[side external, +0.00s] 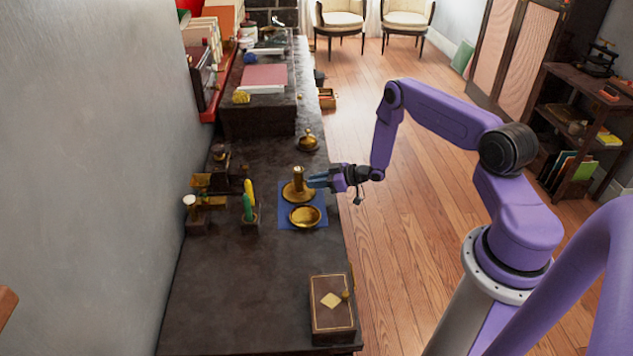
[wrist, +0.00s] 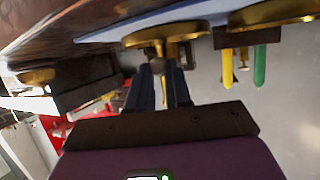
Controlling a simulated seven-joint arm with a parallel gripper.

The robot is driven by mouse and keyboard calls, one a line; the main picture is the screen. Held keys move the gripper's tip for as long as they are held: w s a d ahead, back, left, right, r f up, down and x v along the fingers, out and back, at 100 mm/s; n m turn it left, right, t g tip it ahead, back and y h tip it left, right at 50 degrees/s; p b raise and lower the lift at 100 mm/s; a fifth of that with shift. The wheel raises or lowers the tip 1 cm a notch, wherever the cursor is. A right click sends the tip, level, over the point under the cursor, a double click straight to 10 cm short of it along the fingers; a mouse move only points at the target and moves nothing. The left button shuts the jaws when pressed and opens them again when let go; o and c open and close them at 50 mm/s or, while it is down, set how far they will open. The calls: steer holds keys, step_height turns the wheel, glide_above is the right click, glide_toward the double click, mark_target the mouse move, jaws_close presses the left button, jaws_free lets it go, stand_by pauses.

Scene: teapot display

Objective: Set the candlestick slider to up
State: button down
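The brass candlestick (side external: 298,189) stands upright on a blue mat (side external: 288,221), with a round base and a short stem. In the wrist view, which looks upside down, its round base (wrist: 150,36) is at top centre and brass parts hang below it. I cannot clearly make out the slider. My gripper (side external: 314,181) is level and comes from the right, its fingertips close to the stem. In the wrist view my gripper (wrist: 161,72) has its two dark fingers apart, with part of the candlestick showing in the gap. Contact is not clear.
A brass dish (side external: 305,216) lies on the mat just in front of the candlestick. A holder with yellow and green candles (side external: 249,205) stands to the left. A brass pot (side external: 308,141) stands behind. A dark box (side external: 332,306) is at the front right; the front counter is mostly clear.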

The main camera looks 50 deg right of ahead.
steer(key=shift+r, duration=2)
steer(key=c, duration=1)
jaws_free()
steer(key=shift+c, duration=0.2)
steer(key=v, duration=1.7)
steer(key=shift+r, duration=0.2)
steer(key=shift+s+d, duration=0.1)
